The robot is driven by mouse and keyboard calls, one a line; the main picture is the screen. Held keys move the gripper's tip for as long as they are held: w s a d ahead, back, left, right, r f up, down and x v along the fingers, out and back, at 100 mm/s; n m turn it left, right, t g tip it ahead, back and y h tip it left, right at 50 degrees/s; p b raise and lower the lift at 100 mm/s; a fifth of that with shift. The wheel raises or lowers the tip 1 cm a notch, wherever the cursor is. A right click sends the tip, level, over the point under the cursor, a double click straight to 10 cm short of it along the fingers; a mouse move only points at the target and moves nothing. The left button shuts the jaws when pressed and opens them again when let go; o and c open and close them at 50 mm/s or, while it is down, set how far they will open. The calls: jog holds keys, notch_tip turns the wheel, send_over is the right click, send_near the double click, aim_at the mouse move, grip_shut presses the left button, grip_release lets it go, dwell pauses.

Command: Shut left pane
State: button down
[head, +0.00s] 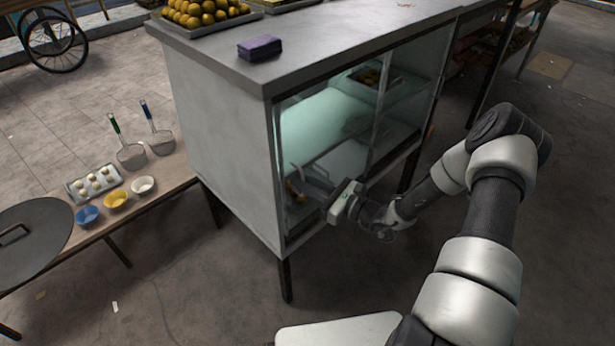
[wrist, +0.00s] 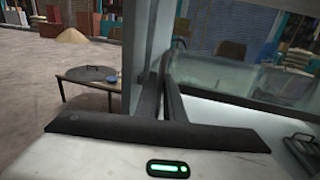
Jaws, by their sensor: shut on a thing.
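The glass-fronted cabinet (head: 215,120) stands in the middle of the head view. Its left pane (head: 335,125) is clear glass, and a thin upright edge shows near the middle of the front. My gripper (head: 326,192) is at the lower left part of the cabinet front. In the wrist view my gripper's two dark fingers (wrist: 163,85) are close together beside a grey upright (wrist: 137,50), with glass (wrist: 235,82) to their right. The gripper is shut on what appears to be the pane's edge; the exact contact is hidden.
A low wooden table (head: 150,200) on the left holds bowls, a tray (head: 95,183), strainers and a large dark lid (head: 32,240). A purple stack (head: 260,48) and a tray of round yellow food (head: 207,14) rest on the cabinet top. Floor in front is clear.

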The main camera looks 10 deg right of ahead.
jog(key=shift+s+a, duration=0.65)
jog(key=shift+a, duration=0.2)
jog(key=shift+f, duration=0.1)
jog(key=c, duration=1.9)
grip_release()
jog(key=shift+a, duration=0.1)
jog(key=shift+o, duration=0.2)
jog(key=shift+s+d, duration=0.15)
jog(key=shift+d, duration=0.15)
jog(key=p+v, duration=0.1)
jog(key=v, duration=1.6)
jog(key=shift+p, duration=0.3)
jog(key=shift+a, duration=0.1)
